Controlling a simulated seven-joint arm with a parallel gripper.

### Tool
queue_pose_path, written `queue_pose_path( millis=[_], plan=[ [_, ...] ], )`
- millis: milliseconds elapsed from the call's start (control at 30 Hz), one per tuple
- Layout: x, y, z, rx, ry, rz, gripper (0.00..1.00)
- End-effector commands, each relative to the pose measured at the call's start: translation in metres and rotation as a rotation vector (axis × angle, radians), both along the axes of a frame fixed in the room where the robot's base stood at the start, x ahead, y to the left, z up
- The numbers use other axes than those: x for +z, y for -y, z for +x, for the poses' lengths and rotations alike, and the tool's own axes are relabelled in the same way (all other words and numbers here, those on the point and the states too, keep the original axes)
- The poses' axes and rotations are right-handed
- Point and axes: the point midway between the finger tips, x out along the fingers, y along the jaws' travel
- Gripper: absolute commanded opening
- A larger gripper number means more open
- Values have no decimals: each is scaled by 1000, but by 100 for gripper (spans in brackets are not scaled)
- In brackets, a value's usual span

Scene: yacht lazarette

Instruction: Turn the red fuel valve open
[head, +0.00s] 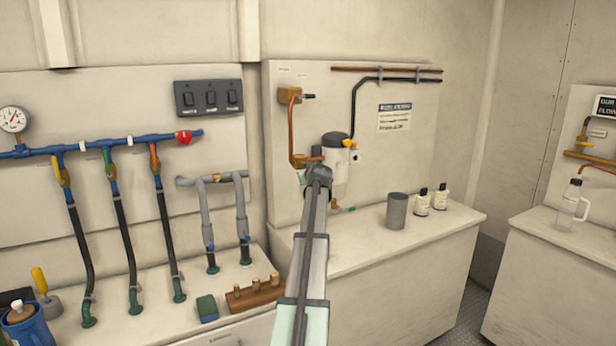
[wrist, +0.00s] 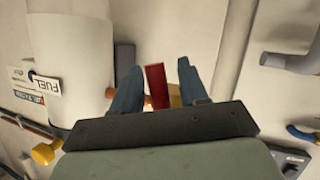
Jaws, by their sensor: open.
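In the wrist view a red lever (wrist: 157,86), which looks like the fuel valve's handle, stands between the two fingers of my gripper (wrist: 160,67). My gripper is open, with a visible gap on both sides of the lever. A bit of yellow-orange fitting shows behind the lever's base. In the head view my gripper (head: 318,172) is in front of the back panel, just left of the white filter canister (head: 335,178), and hides the red lever. A "FUEL" tag (wrist: 46,86) shows left of the fingers.
A copper pipe (head: 292,125) runs down beside my gripper. A blue manifold (head: 95,146) with a round red knob (head: 183,138) is at the left. A grey cup (head: 397,211) and two small bottles stand on the counter to the right.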

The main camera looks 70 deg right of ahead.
Motion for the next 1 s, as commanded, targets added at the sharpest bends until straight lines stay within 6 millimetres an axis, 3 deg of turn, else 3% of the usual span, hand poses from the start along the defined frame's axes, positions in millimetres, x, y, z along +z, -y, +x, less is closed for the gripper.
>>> queue_pose_path(
  millis=[267, 700, 1000],
  plan=[
    [3, -11, -5, 0, 0, 0, 43],
    [29, -80, -42, -1, 0, -1, 43],
    [41, -110, -59, -1, 0, 0, 43]
  ],
)
